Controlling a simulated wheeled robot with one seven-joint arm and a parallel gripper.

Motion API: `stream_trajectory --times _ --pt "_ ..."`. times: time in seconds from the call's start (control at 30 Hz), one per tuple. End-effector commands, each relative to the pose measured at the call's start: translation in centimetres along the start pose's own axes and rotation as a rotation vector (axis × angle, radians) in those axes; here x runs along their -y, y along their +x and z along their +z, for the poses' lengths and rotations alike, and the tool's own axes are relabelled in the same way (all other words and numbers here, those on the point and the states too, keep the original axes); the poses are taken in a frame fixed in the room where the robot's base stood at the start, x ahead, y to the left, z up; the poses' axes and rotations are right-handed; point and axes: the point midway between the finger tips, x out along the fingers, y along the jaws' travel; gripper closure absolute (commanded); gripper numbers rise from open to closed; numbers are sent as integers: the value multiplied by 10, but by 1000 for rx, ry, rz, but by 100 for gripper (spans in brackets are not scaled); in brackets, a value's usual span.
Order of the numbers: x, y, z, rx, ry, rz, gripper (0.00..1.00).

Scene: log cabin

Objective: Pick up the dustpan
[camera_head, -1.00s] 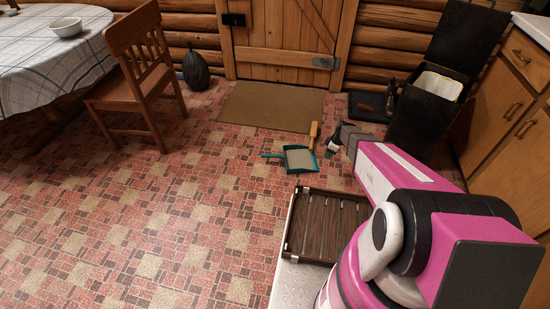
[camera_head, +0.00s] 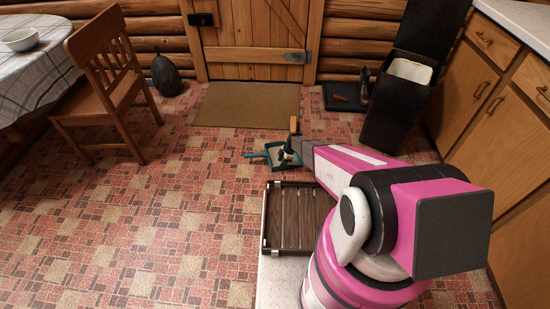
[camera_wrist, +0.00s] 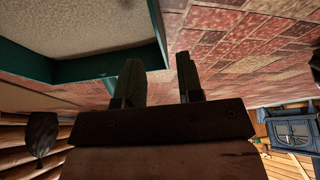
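The dustpan (camera_head: 271,154) is teal with a pale inside and lies on the tiled floor, its handle pointing left in the head view. In the wrist view its teal rim and pale inside (camera_wrist: 85,28) fill the upper left. My gripper (camera_head: 289,157) is at the dustpan's right side in the head view and covers part of it. In the wrist view my gripper (camera_wrist: 163,78) is open, with a gap between its two dark fingers. A rim corner shows close to the left finger; I cannot tell whether they touch. Nothing is seen held.
A wooden handle (camera_head: 293,125) stands up beside the dustpan. A slatted dark tray (camera_head: 266,226) is nearer me. A doormat (camera_head: 247,105), a chair (camera_head: 105,85), an open black bin (camera_head: 398,108) and wooden cabinets (camera_head: 500,85) surround the spot. Floor left of the dustpan is clear.

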Motion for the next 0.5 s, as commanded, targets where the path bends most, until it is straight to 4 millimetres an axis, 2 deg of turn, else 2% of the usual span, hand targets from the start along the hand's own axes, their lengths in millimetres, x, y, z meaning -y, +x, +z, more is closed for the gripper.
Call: stream_trajectory --times 0.33,0.5 --pt "2 43 0 -1 0 -1 66" --pt "3 50 0 -1 1 0 66"
